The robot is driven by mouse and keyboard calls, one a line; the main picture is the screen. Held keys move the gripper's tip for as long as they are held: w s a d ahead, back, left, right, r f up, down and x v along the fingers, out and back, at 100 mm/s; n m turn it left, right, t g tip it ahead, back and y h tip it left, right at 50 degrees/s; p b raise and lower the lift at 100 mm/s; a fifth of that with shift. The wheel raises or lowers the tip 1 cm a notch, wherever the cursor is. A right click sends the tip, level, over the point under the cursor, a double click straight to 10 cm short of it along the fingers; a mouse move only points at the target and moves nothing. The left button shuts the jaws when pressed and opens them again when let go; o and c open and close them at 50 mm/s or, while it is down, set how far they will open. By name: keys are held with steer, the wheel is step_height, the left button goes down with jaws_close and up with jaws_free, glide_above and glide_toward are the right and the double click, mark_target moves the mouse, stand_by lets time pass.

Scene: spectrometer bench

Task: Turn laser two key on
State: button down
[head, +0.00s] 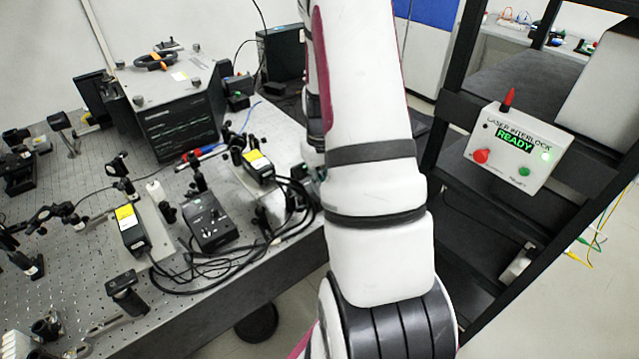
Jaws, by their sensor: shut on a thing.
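Two black laser boxes with yellow labels stand on the perforated optical bench (268,118): one at the left (130,238) and one nearer my arm (258,168). Between them is a black control box (208,224) with small knobs or switches on top. I cannot tell which part is laser two's key or how it is turned. My arm runs up the middle of the head view and covers the bench's right side. A small part of my wrist shows behind it, left of the upper arm link. My gripper itself is hidden.
A laser interlock box (512,150) at the right reads READY, with a lit green lamp and a red button. It is on a black rack (455,110). A large grey instrument (172,100) stands at the back. Black cables (215,268) and optic mounts crowd the bench.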

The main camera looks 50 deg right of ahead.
steer(key=m+b, duration=0.1)
steer(key=m, duration=0.3)
steer(key=shift+w+m, duration=0.1)
steer(key=shift+m, duration=0.2)
steer(key=m+b, duration=0.1)
steer(key=m, duration=0.2)
steer(key=shift+m, duration=0.4)
steer(key=m+b, duration=0.1)
steer(key=m, duration=0.2)
steer(key=shift+m+b, duration=0.4)
steer(key=shift+m, duration=1.6)
steer(key=c, duration=1.8)
jaws_free()
steer(key=shift+r, duration=0.1)
